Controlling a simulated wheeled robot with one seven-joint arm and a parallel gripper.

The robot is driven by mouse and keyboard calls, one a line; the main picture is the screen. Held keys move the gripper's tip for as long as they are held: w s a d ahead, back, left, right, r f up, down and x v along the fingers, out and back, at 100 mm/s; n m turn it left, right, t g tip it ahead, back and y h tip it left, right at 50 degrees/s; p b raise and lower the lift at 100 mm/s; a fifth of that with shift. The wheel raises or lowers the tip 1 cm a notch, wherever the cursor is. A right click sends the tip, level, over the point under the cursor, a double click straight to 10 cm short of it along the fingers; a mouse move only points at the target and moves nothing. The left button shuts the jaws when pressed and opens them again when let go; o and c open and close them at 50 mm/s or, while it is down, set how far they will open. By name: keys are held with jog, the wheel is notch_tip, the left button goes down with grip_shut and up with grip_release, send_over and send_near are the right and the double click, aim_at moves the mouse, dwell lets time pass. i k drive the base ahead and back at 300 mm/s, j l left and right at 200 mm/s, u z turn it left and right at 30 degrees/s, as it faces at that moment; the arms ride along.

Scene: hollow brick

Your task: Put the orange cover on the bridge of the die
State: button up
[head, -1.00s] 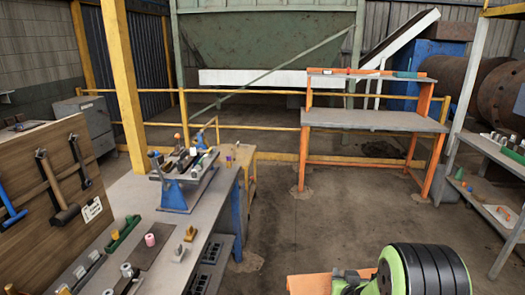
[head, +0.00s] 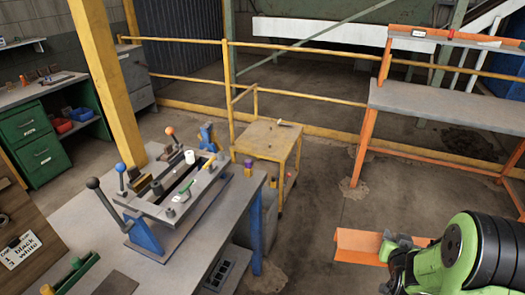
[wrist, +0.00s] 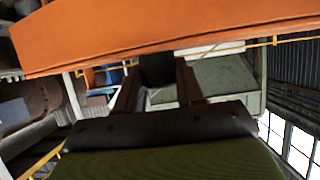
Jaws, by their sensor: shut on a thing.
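The orange cover (head: 357,246) is a long folded orange piece held at the lower right of the head view, out over the floor. In the wrist view the cover (wrist: 165,38) spans the top as a broad orange band. My gripper (head: 394,247) is shut on its right part; its dark fingers (wrist: 158,88) reach up to it in the wrist view. What looks like the die (head: 146,232) stands on the workbench at left, with blue supports and a grey metal frame on top. I cannot tell which part is its bridge. The cover is well apart from it.
The grey workbench (head: 88,218) carries the die. A yellow post (head: 107,85) rises behind it. A small yellow table (head: 268,140) and a yellow railing (head: 310,90) stand beyond. An orange rack (head: 450,100) is at right. The floor between is clear.

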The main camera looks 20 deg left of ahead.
aim_at(176, 176)
jog(key=i+z, duration=0.2)
jog(key=i, duration=0.25)
jog(key=i+j+z, duration=0.2)
jog(key=i, duration=0.2)
jog(key=i+z, duration=0.1)
jog(key=z, duration=0.45)
jog(key=i+j+z, duration=0.1)
jog(key=z, duration=0.45)
jog(key=i+j+z, duration=0.1)
jog(key=j+z, duration=0.15)
jog(key=z, duration=0.3)
jog(key=j+z, duration=0.15)
jog(key=z, duration=0.4)
jog(key=j+z, duration=0.2)
jog(key=z, duration=0.35)
jog(key=j+z, duration=0.25)
jog(key=z, duration=0.3)
jog(key=j+z, duration=0.15)
jog(key=z, duration=0.4)
jog(key=k+j+z, duration=0.1)
jog(key=z, duration=0.45)
jog(key=k, duration=0.05)
